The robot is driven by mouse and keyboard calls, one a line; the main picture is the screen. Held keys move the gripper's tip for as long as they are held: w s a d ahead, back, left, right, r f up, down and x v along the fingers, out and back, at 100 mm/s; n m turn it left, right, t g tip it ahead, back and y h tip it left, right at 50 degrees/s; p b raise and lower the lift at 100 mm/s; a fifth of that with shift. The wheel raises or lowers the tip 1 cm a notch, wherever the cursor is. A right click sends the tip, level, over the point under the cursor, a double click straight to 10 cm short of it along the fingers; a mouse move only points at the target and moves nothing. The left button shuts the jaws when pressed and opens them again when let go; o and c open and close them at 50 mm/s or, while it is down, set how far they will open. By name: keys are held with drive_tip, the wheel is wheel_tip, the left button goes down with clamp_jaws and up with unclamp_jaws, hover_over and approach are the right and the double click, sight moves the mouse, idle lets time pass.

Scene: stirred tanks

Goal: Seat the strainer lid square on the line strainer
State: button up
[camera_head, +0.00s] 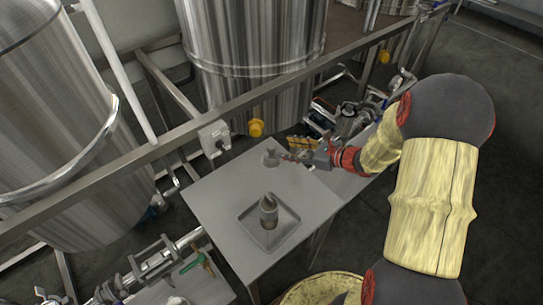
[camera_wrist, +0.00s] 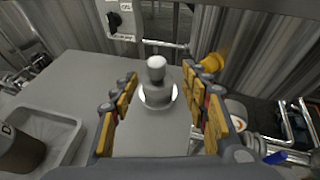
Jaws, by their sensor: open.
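A grey round piece with a pale knob on top, which looks like the strainer lid (camera_wrist: 158,94), stands upright on the grey table. A bright ring shows around its base. I cannot tell for certain which thing is the line strainer.
A shallow square tray (camera_head: 291,229) on the table holds an upright metal cylinder (camera_head: 268,211). A rail with a switch box (camera_head: 214,138) runs behind the table, before large steel tanks (camera_head: 255,50). Pipework with a green-handled valve (camera_head: 197,260) is at lower left.

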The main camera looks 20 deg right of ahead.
sight(275, 148)
drive_tip(key=b+x, duration=0.1)
drive_tip(key=x, duration=0.2)
drive_tip(key=b+x, duration=0.1)
drive_tip(key=x, duration=0.3)
drive_tip(key=shift+s+a+b, duration=0.25)
drive_tip(key=shift+b, duration=0.05)
drive_tip(key=shift+w+a, duration=0.25)
drive_tip(key=shift+w, duration=0.15)
drive_tip(key=c, duration=0.3)
clamp_jaws()
idle(0.3)
